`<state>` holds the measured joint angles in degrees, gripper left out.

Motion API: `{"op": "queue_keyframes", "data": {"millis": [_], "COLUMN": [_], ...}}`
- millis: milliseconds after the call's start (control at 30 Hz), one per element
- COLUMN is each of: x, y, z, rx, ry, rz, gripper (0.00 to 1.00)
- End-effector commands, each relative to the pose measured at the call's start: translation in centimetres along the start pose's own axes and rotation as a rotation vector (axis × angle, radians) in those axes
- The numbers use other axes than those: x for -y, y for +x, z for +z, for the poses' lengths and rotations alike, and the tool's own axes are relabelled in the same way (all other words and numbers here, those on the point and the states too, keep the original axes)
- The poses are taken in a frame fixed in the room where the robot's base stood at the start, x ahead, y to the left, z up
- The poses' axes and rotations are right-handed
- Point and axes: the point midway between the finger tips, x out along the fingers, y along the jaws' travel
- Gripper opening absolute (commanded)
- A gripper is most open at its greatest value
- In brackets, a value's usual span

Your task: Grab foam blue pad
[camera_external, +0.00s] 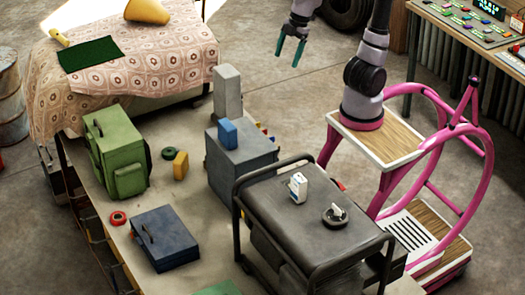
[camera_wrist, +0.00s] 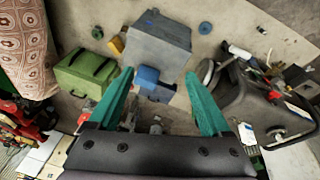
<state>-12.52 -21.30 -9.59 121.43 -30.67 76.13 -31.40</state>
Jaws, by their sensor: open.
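The blue pad (camera_external: 228,133) is a small bright blue block in the external view. In the wrist view the blue pad (camera_wrist: 149,78) shows between the fingertips, in front of the grey-blue box (camera_wrist: 158,48). My gripper (camera_external: 289,54) has teal fingers spread apart with nothing between them. It hangs high, up and to the right of the pad in the external view, clear of it. The fingers also show in the wrist view (camera_wrist: 160,76), pointing toward the pad.
A tall grey block (camera_external: 227,92) stands behind the grey-blue box. A black trolley (camera_external: 320,220) with a white carton stands in front right. A green case (camera_external: 118,152), a yellow block (camera_external: 180,165) and a dark blue case (camera_external: 165,238) lie left.

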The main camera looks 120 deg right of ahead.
Motion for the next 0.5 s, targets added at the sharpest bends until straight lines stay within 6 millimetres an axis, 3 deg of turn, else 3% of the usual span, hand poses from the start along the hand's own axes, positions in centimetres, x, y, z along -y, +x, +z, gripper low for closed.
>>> {"op": "queue_keyframes", "data": {"millis": [300,500], "x": [-6.2,-7.5], "y": [4.7,5.4], "z": [-8.4,-13.7], "rx": [0.473,0.762], "ry": [-0.678,-0.982], "rz": [0.259,0.396], "gripper": [0.82,0.82]}}
